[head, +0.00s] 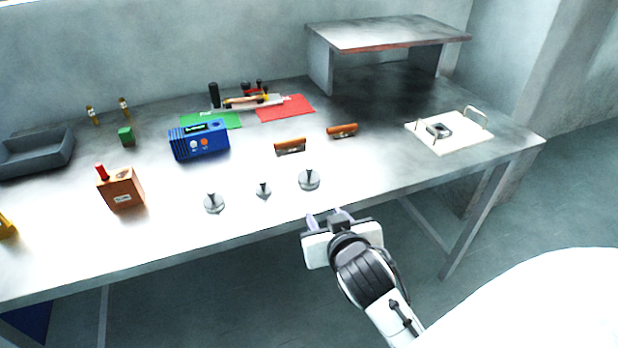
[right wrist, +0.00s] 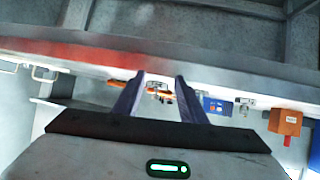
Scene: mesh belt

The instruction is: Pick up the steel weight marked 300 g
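Three steel weights with knobs stand in a row near the front edge of the table: a left one (head: 214,203), a smaller middle one (head: 263,189) and a right one (head: 309,180). Their markings are too small to read, so I cannot tell which is 300 g. My right gripper (head: 328,216) is just off the table's front edge, below the right weight and apart from it. In the right wrist view its two fingers (right wrist: 158,95) are spread with nothing clearly held between them. My left gripper is not in view.
A white board with handles (head: 449,146) lies at right. A raised shelf (head: 388,33) stands at the back. The table's front edge is near my right gripper.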

